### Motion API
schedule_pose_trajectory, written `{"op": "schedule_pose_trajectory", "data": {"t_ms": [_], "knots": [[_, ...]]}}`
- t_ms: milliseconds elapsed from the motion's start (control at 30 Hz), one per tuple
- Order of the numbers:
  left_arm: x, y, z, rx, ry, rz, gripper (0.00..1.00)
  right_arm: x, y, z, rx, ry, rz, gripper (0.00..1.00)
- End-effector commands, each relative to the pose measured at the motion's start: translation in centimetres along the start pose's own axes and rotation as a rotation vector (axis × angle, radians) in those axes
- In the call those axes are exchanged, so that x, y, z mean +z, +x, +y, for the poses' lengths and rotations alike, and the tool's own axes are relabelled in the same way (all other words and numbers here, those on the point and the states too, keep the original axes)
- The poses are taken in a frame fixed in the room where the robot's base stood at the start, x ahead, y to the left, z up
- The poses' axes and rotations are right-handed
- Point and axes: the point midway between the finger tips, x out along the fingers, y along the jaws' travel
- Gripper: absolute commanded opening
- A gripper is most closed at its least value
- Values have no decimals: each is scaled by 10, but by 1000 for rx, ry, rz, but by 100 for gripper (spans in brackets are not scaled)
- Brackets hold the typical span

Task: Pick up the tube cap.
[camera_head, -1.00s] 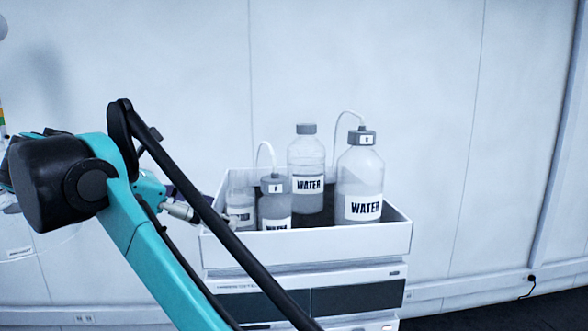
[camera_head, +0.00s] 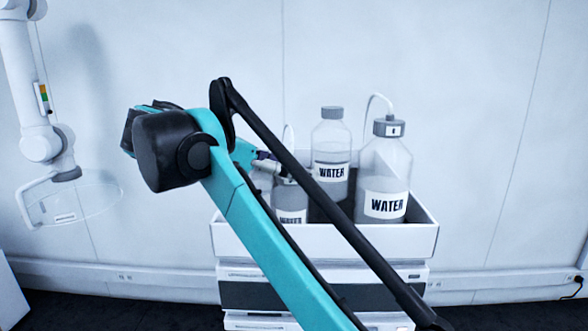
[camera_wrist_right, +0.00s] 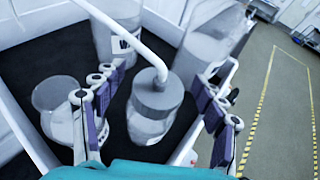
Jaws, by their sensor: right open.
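The tube cap (camera_wrist_right: 158,92) is a grey bottle cap with a white tube rising from it, on a clear bottle (camera_wrist_right: 148,128) in the right wrist view. My right gripper (camera_wrist_right: 158,88) is open, with one finger on each side of this cap in the picture; I cannot tell whether the fingers are level with it. Nothing is held. In the head view my right gripper (camera_head: 268,163) is mostly hidden behind my own teal arm, by the front-left bottle (camera_head: 291,215), whose cap is largely covered. My left gripper is not in view.
The white tray (camera_head: 385,238) holds several bottles and sits on stacked instruments (camera_head: 250,292). A capped bottle (camera_head: 330,150) stands behind; a larger bottle with a tubed cap (camera_head: 385,180) stands at right. A short glass vessel (camera_wrist_right: 58,105) stands left of the fingers.

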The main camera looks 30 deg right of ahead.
Motion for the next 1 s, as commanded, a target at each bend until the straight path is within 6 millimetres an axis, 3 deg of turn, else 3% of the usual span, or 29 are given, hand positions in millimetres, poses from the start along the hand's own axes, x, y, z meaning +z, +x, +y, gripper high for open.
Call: {"op": "schedule_pose_trajectory", "data": {"t_ms": [233,400,467,800,1000], "knots": [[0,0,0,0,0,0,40,-1,2,0,1,-1,0,71],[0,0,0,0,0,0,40,-1,2,0,1,0,0,26],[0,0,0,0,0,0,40,-1,2,0,1,0,0,16],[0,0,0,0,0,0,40,0,2,0,0,0,1,16],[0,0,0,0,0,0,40,11,-3,1,0,0,0,16]]}}
